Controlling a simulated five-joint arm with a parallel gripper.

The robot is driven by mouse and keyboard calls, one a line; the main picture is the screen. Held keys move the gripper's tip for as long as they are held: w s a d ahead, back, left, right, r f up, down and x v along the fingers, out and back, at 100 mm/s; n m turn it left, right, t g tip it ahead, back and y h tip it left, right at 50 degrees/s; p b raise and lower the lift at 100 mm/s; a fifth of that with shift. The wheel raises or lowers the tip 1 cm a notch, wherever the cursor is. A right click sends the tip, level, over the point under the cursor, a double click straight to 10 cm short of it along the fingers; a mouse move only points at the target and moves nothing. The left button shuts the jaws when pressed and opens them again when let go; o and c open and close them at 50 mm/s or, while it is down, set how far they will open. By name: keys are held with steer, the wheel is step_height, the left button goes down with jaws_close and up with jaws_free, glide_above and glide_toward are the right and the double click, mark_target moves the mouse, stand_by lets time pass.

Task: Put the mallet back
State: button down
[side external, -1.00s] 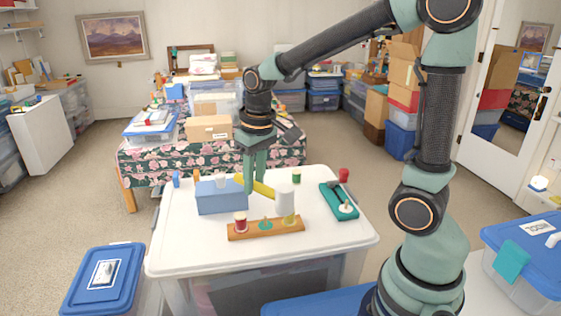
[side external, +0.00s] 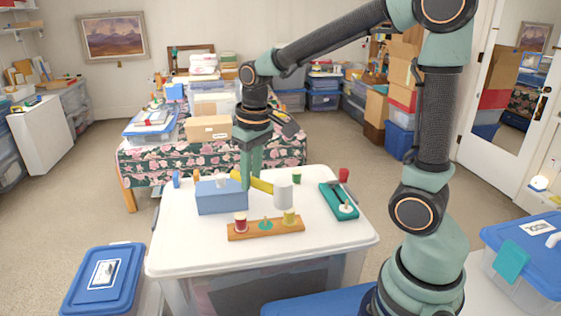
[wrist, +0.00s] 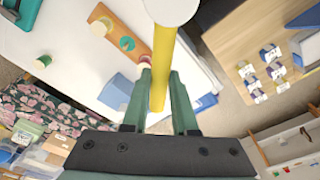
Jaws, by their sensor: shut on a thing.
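The mallet has a yellow handle (side external: 262,186) and a white cylindrical head (side external: 284,193). My gripper (side external: 246,186) is shut on the handle, with the head out to the right. In the wrist view the handle (wrist: 163,60) runs between my two fingers (wrist: 160,84), and the head (wrist: 171,9) is at the top edge. A blue block-like box (side external: 222,200) stands on the white table just left of and in front of my fingers. The height of the mallet above the table is hard to tell.
A wooden strip (side external: 250,233) with red, green and yellow pieces lies in front of the mallet head. A teal tray (side external: 330,196) holding a dark-handled tool is to the right. Small red and green pieces stand at the back. The white tabletop (side external: 200,245) is clear at front left.

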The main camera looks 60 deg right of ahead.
steer(key=w+d+r+m, duration=0.1)
steer(key=w+d+m, duration=0.1)
steer(key=w+d, duration=0.7)
steer(key=w+d+m, duration=0.2)
steer(key=w+d, duration=0.3)
steer(key=d, duration=0.7)
steer(key=shift+h, duration=0.3)
step_height(320, 180, down, 19)
steer(key=shift+d, duration=0.15)
steer(key=shift+f, duration=0.15)
steer(key=c, duration=0.7)
jaws_free()
